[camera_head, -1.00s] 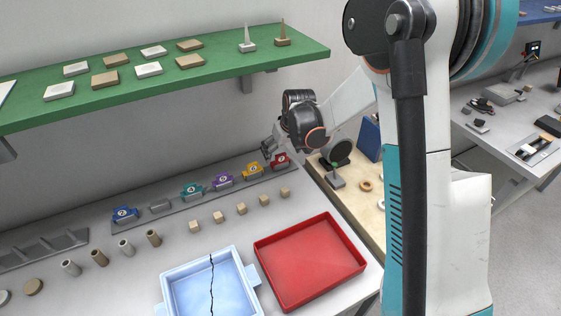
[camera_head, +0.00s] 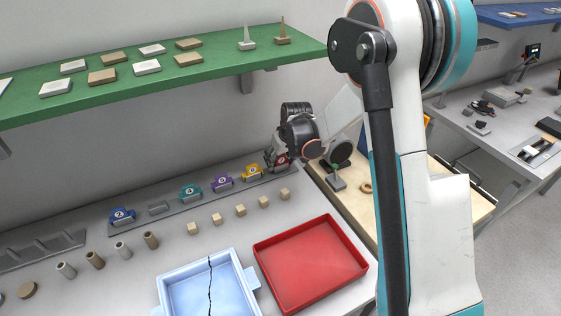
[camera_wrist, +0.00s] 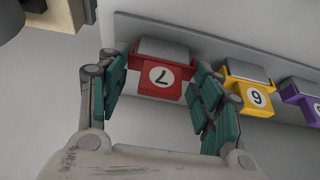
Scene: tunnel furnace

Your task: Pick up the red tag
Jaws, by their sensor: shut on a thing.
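The red tag (camera_wrist: 160,78) carries a white disc with a number that looks like 7, seen upside down in the wrist view. It sits on a grey block at the end of the grey rack (camera_wrist: 220,50). My gripper (camera_wrist: 165,95) is shut on the red tag, with a teal-padded finger on each side of it. In the head view my gripper (camera_head: 276,158) is at the right end of the rack, and the red tag (camera_head: 282,160) is partly hidden by it.
A yellow tag (camera_head: 252,172) is close beside the red one, then purple (camera_head: 223,181), teal (camera_head: 190,192) and blue (camera_head: 122,216) tags. Small beige cubes stand in front. A red tray (camera_head: 310,264) and a cracked light-blue tray (camera_head: 166,291) lie nearer. A green shelf (camera_head: 130,95) overhangs the back.

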